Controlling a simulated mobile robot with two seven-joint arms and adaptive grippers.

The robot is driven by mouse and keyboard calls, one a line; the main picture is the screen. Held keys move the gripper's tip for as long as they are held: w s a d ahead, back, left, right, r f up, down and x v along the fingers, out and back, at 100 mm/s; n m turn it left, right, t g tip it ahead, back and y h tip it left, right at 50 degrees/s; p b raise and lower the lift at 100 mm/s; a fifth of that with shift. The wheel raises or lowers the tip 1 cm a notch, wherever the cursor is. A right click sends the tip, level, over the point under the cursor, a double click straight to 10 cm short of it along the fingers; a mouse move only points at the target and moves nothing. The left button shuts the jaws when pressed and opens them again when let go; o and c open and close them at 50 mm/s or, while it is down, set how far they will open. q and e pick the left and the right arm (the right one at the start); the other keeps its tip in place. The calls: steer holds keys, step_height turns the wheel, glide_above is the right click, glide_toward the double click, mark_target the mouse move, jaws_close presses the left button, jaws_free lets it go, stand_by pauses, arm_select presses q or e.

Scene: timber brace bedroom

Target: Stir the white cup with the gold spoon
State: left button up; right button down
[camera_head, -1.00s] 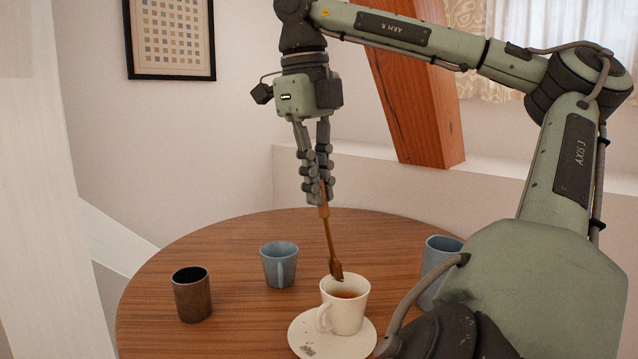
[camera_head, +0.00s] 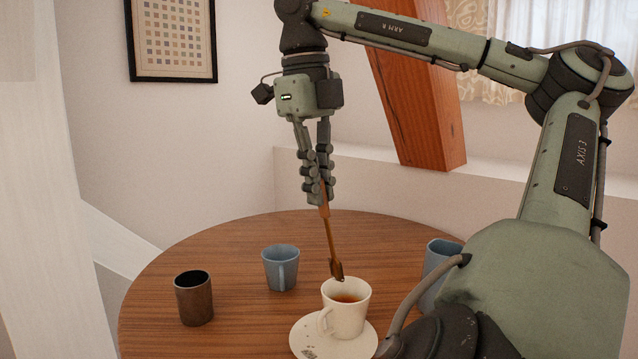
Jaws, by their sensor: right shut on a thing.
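The white cup (camera_head: 347,316) stands upright on a white saucer (camera_head: 305,340) at the front of the round table. It holds a reddish-brown liquid. My right gripper (camera_head: 319,197) is shut on the gold spoon (camera_head: 331,240) and points down above the cup. The spoon hangs nearly upright with its lower end at the back left part of the cup's rim. I cannot tell whether that end is over the opening or just behind it. It does not appear to be in the liquid. My left gripper is not in view.
On the wooden table (camera_head: 225,240) stand a dark brown cup (camera_head: 194,300) at the left and a blue mug (camera_head: 280,268) behind and left of the white cup. Another blue cup (camera_head: 437,262) at the right is partly hidden by my arm. The table's back is clear.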

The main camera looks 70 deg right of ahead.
steer(key=shift+r, duration=0.15)
stand_by(0.3)
step_height(320, 180, up, 5)
steer(key=p, duration=0.4)
